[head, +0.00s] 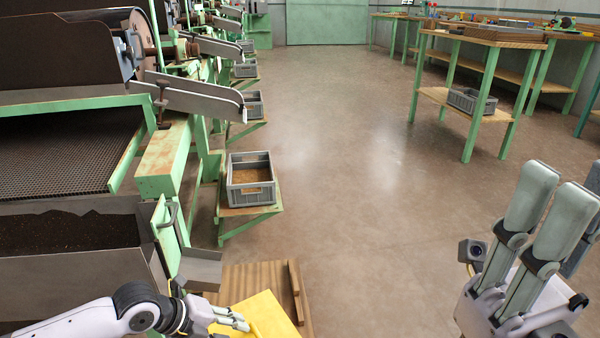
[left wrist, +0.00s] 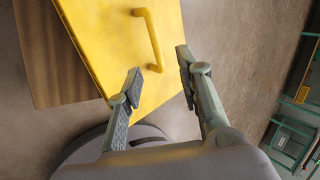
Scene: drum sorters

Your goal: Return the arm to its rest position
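My left arm comes in from the lower left of the head view. My left gripper (head: 238,321) is low, by a yellow box or panel (head: 262,314). In the left wrist view its fingers (left wrist: 162,76) are apart with nothing between them. The yellow thing (left wrist: 110,35) lies beyond the fingertips, and its yellow handle (left wrist: 153,40) is just past them, apart from the fingers. My right gripper (head: 548,215) is at the lower right of the head view, fingers extended upward, spread and empty.
A wooden pallet or board (head: 245,282) lies by the yellow thing. A green-framed machine with a soil-filled trough (head: 75,270) stands at the left. A grey crate (head: 251,180) sits on a side shelf. Benches (head: 480,45) stand at the right. The middle floor (head: 340,200) is clear.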

